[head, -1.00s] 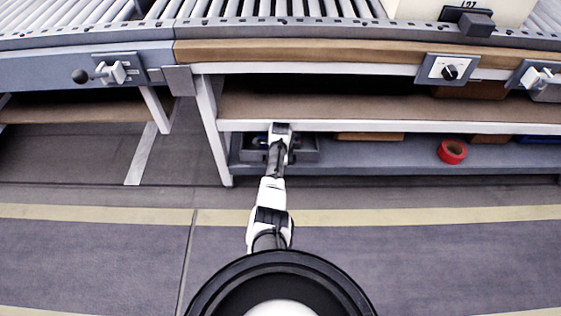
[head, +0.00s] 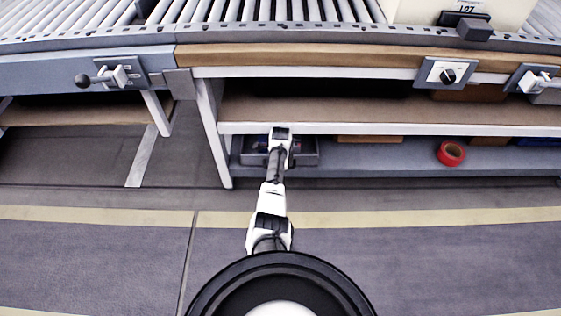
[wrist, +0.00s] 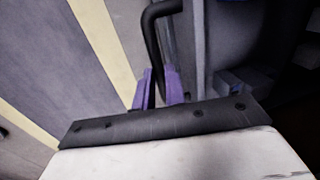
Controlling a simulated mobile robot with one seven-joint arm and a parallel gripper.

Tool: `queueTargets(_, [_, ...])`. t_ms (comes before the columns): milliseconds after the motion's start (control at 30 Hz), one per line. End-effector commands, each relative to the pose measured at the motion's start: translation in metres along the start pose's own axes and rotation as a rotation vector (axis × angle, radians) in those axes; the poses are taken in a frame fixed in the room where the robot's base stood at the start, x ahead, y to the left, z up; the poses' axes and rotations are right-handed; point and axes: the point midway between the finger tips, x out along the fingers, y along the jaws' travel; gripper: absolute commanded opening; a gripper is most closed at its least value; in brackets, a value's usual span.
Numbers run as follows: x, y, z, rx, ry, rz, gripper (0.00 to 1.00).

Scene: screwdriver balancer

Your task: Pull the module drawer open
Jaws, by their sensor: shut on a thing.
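The module drawer (head: 307,158) is a grey tray on the lower shelf, below the white-edged middle shelf. Dark and blue contents show inside it. In the wrist view, a black curved bar handle (wrist: 152,38) stands out from the drawer's grey front (wrist: 195,50). My gripper (wrist: 158,88) has purple fingers on both sides of the handle's lower part and is shut on it. In the head view, my arm reaches under the roller conveyor to the drawer. There my wrist hides the fingers, the handle and part of the drawer.
A red tape roll (head: 451,153) lies on the lower shelf (head: 380,157) to the right. The white table leg (head: 214,135) stands left of the drawer. The floor (head: 400,240) in front is clear.

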Motion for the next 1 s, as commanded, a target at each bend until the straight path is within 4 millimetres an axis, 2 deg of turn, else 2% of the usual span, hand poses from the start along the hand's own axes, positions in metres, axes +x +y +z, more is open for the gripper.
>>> queueTargets(267, [-0.018, 0.048, 0.001, -0.002, 0.001, 0.010, 0.00])
queueTargets(800, [-0.041, 0.178, 0.002, -0.002, 0.001, 0.009, 0.00])
queueTargets(1000, [-0.045, 0.215, 0.002, -0.001, 0.000, 0.007, 0.00])
